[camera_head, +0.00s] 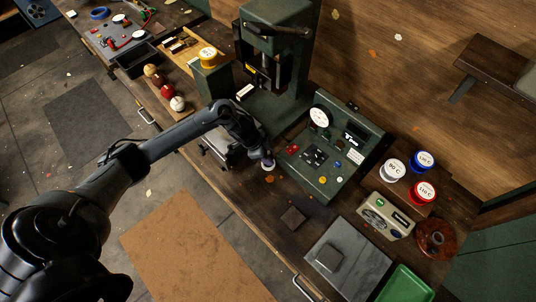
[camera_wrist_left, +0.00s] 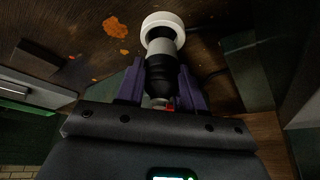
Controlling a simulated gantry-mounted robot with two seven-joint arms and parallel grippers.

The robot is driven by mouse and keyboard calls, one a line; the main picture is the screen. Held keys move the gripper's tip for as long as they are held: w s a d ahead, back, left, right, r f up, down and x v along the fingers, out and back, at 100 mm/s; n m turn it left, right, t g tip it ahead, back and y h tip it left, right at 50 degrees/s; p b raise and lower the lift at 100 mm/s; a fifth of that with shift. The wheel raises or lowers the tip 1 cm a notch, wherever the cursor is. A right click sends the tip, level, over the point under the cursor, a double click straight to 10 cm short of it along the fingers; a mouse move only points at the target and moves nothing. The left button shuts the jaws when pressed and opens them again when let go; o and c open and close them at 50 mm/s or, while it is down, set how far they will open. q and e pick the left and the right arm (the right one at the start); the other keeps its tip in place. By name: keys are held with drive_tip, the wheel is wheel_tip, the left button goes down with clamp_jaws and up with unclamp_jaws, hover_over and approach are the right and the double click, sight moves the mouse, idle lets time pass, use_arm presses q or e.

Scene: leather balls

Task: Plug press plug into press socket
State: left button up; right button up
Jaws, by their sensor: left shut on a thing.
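My left gripper (camera_head: 259,153) hangs over the bench just left of the green control box (camera_head: 330,190). In the left wrist view its purple fingers (camera_wrist_left: 161,80) are shut on the press plug (camera_wrist_left: 160,65), which has a black body, a grey collar and a wide white end pointing away from the gripper. The plug's white end also shows in the head view (camera_head: 268,167), close to the bench top. The green press (camera_head: 285,55) stands behind the gripper. I cannot make out the press socket for certain. My right gripper is in neither view.
Right of the control box are white, blue and red labelled spools (camera_head: 393,169), a beige meter (camera_head: 385,215) and a grey plate (camera_head: 350,258). Several balls (camera_head: 177,103) lie on the left. The bench between gripper and grey plate is mostly clear, with a small dark square (camera_head: 293,217).

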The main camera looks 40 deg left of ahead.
use_arm(q)
drive_tip(key=shift+f, duration=0.65)
